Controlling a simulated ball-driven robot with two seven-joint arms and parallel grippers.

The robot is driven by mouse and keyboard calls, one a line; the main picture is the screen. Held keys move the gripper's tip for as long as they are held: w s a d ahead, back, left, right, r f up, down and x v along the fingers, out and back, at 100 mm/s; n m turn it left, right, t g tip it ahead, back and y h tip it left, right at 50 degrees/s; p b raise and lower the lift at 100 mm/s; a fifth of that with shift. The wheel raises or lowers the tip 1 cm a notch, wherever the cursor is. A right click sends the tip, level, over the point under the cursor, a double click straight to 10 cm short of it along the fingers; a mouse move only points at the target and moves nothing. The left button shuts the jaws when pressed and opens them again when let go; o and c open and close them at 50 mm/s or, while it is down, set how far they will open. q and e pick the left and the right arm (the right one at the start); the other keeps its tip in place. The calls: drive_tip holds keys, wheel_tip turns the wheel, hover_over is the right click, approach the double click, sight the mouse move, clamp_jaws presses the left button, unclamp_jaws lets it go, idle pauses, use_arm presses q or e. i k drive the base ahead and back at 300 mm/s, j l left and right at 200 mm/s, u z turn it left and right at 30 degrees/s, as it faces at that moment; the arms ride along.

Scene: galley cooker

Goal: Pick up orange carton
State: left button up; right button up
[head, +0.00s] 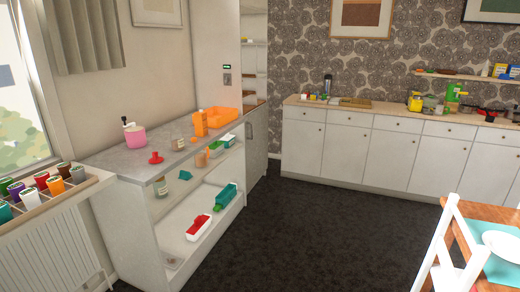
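An orange carton (200,125) stands upright on the grey worktop (172,160) of the shelf unit at the left. It stands beside an orange tray-like container (225,117), and I cannot tell whether they touch. Neither of my grippers is in the head view.
A pink pot (135,137), a red object (155,158) and a jar (176,138) share the worktop. Open shelves below hold several items. A windowsill box of lidded cups (40,180) is at left, a white chair (440,240) at right. Dark floor (300,230) between is clear.

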sight(200, 121)
drive_tip(key=i+l+u, duration=0.1)
drive_tip(key=i, duration=1.35)
